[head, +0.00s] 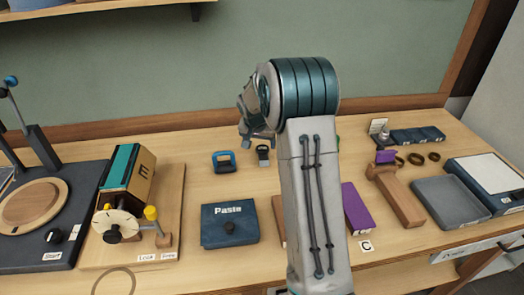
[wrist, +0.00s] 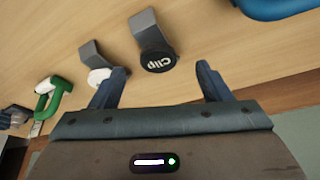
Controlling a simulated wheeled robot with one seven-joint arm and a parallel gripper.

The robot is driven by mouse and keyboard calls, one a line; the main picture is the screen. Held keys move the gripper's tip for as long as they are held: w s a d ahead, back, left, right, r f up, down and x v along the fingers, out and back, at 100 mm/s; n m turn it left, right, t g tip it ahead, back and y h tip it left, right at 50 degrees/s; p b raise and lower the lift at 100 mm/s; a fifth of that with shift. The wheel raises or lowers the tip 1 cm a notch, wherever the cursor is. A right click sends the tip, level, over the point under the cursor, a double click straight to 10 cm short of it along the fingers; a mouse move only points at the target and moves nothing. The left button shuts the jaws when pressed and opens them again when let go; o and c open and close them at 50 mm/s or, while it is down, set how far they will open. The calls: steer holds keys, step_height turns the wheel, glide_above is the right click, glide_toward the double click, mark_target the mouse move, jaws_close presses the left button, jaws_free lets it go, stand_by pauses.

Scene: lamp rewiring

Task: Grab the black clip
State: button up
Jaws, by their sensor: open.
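The black clip (wrist: 156,47), marked "Clip" on its round dark face, lies on the wooden bench top in the wrist view. It also shows in the head view (head: 263,154), just left of my arm. My gripper (wrist: 162,68) is open and empty. Its two fingers point toward the clip, which lies just beyond the fingertips and roughly between them, without visible contact.
In the wrist view, a grey piece with a white disc (wrist: 96,66) and a green item (wrist: 48,95) lie on the other side. A blue "Paste" box (head: 230,225) stands nearer the front.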

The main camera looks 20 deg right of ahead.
mark_target(262, 149)
steer(key=shift+p+x, duration=1)
steer(key=shift+x, duration=2.55)
steer(key=shift+w+d, duration=0.1)
steer(key=shift+d, duration=0.05)
steer(key=c, duration=1.1)
